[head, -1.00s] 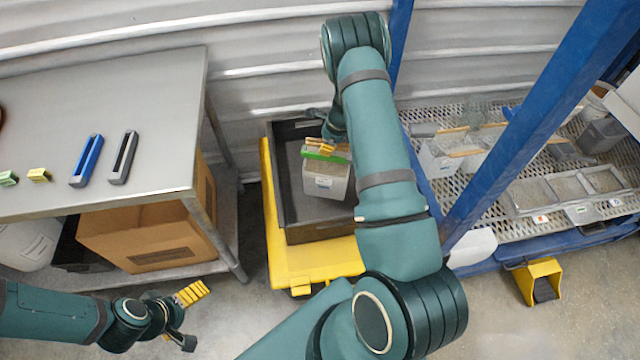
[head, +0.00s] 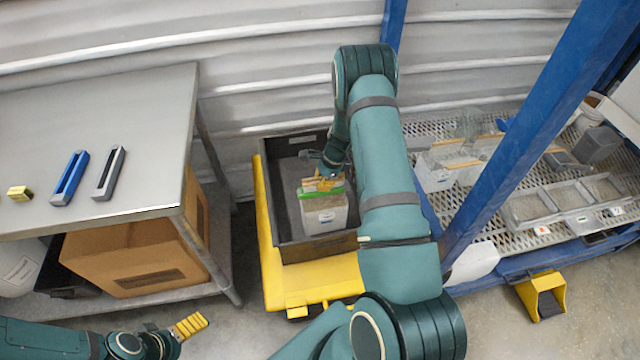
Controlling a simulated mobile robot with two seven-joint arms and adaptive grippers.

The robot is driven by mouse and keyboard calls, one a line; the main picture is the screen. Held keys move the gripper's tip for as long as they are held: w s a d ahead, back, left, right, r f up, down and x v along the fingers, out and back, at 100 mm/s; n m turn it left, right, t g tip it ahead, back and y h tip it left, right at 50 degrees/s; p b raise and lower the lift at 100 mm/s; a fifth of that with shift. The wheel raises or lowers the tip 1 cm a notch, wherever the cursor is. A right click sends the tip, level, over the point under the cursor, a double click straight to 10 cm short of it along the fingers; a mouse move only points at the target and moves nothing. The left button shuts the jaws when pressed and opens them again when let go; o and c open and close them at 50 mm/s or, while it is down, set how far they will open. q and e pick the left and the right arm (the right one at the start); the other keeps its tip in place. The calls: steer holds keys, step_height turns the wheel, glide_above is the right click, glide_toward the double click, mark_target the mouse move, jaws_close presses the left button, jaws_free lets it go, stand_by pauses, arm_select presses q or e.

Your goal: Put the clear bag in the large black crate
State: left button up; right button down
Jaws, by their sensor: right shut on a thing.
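The clear bag (head: 325,217) has grey contents, a pale label and a green strip along its top. My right gripper (head: 322,187) is shut on it at the green strip. The bag is inside the outline of the large black crate (head: 268,190); whether it touches the crate floor I cannot tell. The crate sits on a yellow cart, and my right arm covers its right side. My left gripper (head: 190,326) is low at the left, apart from everything, with yellow fingers showing; its opening is unclear.
A steel table (head: 120,110) at the left holds a blue clip (head: 70,178) and a grey clip (head: 109,173). A cardboard box (head: 135,255) is on its lower shelf. A blue post (head: 525,130) and mesh rack (head: 490,230) stand at the right. The yellow cart (head: 310,283) carries the crate.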

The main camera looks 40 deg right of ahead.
mark_target(322, 195)
steer(key=shift+w+f+b, duration=0.1)
steer(key=shift+f+b, duration=0.5)
steer(key=shift+f, duration=2.7)
steer(key=c, duration=1.3)
jaws_free()
steer(key=p+v, duration=0.2)
steer(key=v, duration=1)
steer(key=s+a+f+n+g, duration=0.1)
steer(key=s+a+f+n, duration=0.1)
steer(key=a+n, duration=0.5)
steer(key=s+a+f+n, duration=0.2)
steer(key=s+a, duration=0.1)
steer(key=a, duration=0.7)
steer(key=s+a+r+n, duration=0.1)
steer(key=s+a+n, duration=0.2)
steer(key=a, duration=0.3)
steer(key=s+a+r+n, duration=0.1)
steer(key=s+a+n, duration=0.2)
steer(key=a+n, duration=0.2)
steer(key=s+a+r+n+y, duration=0.1)
steer(key=s+a+r+n, duration=0.1)
steer(key=a+n, duration=0.3)
steer(key=s+a, duration=0.1)
steer(key=a, duration=0.2)
steer(key=shift+s+a+t, duration=0.3)
steer(key=shift+s+t, duration=0.05)
steer(key=shift+t, duration=0.05)
